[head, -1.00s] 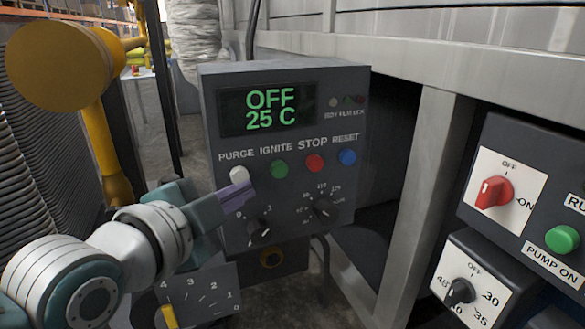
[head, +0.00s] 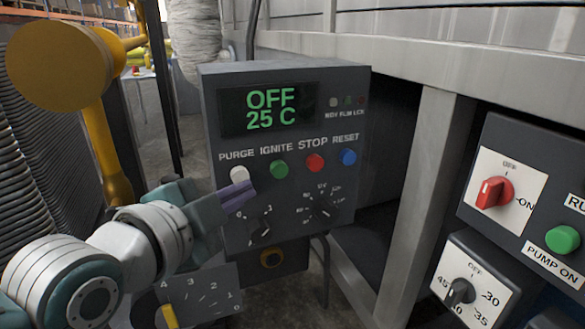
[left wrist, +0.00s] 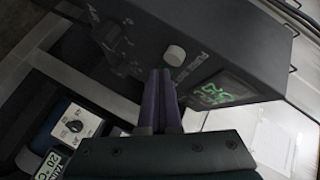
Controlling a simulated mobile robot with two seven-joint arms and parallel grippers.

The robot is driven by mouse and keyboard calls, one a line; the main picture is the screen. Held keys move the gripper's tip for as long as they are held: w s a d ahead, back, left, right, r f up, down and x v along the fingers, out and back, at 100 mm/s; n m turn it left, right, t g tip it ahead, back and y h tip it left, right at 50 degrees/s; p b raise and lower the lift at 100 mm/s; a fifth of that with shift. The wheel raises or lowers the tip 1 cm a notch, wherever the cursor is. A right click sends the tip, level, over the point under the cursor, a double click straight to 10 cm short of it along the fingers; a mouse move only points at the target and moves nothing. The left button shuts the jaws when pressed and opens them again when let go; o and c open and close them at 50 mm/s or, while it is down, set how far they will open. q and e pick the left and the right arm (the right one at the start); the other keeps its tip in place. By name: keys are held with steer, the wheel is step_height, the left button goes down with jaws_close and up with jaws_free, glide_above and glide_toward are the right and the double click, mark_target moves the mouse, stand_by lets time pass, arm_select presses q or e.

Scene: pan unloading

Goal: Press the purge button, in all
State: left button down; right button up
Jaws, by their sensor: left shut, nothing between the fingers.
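The white purge button (head: 239,175) is on the dark control box (head: 345,110), under the word PURGE and left of the green ignite button (head: 279,169). The display (head: 269,109) reads OFF and 25 C. My left gripper (head: 240,193) is shut and empty, its purple fingertips just below the purge button. In the left wrist view the fingertips (left wrist: 162,74) point at the box just beside the white button (left wrist: 174,55). I cannot tell whether they touch the panel. My right gripper is not in view.
The box also has a red stop button (head: 315,163), a blue reset button (head: 348,156) and two black knobs. A separate panel with a red switch (head: 494,192) and a green pump button (head: 562,239) stands at the right. A yellow robot arm (head: 93,115) stands at the left.

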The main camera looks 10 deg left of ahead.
arm_select(q)
steer(key=shift+w, duration=0.15)
steer(key=shift+w+a, duration=0.25)
steer(key=shift+w+a, duration=0.3)
steer(key=shift+w, duration=0.1)
stand_by(0.9)
stand_by(0.3)
steer(key=shift+s+d+p, duration=0.55)
steer(key=shift+s+p, duration=0.1)
steer(key=shift+s, duration=0.1)
